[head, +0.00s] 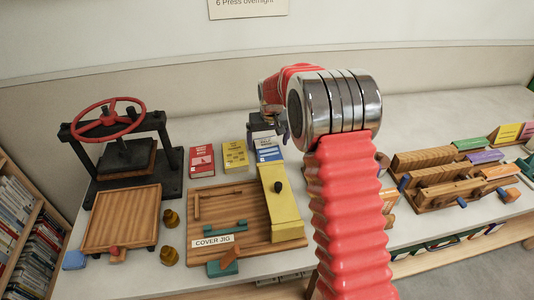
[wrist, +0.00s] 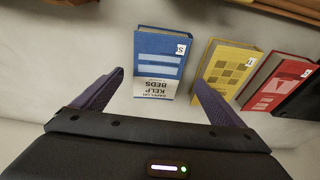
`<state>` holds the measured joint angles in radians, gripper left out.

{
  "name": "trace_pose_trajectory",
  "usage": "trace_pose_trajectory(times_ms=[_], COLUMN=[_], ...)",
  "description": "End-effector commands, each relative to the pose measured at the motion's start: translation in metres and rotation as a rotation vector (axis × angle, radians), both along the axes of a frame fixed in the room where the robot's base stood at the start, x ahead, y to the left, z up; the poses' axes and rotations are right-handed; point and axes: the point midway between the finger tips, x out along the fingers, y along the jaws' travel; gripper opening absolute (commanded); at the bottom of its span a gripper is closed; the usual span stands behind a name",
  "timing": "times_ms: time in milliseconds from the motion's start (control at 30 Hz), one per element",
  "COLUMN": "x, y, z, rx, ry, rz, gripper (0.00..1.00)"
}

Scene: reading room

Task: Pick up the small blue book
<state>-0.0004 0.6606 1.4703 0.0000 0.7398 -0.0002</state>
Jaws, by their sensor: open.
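The small blue book (wrist: 158,62) lies flat on the bench, its cover showing a white label with "KELP BEDS" upside down in the wrist view. In the head view the blue book (head: 268,154) is partly hidden by my arm and gripper. My gripper (wrist: 160,88) is open, and its two purple fingers point toward the near end of the book, one on each side. It holds nothing. In the head view my gripper (head: 268,132) hangs over the back of the blue book. I cannot tell its exact height above the bench.
A yellow book (head: 234,156) and a red book (head: 202,161) lie in a row left of the blue one. A wooden cover jig (head: 225,205) with a yellow block (head: 280,205) stands in front. A black press (head: 125,150) stands at left; wooden racks (head: 440,175) stand at right.

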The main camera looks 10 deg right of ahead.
Motion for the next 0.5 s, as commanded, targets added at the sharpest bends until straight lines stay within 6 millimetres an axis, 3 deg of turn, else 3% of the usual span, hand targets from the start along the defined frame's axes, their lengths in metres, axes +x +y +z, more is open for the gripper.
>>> trace_pose_trajectory(times_ms=[300,500], x=[0.008,0.011], y=[-0.003,-0.003], z=[-0.039,-0.047], rx=[0.000,0.000], ry=[0.002,0.000], rz=[0.000,-0.001], gripper=[0.92,0.92])
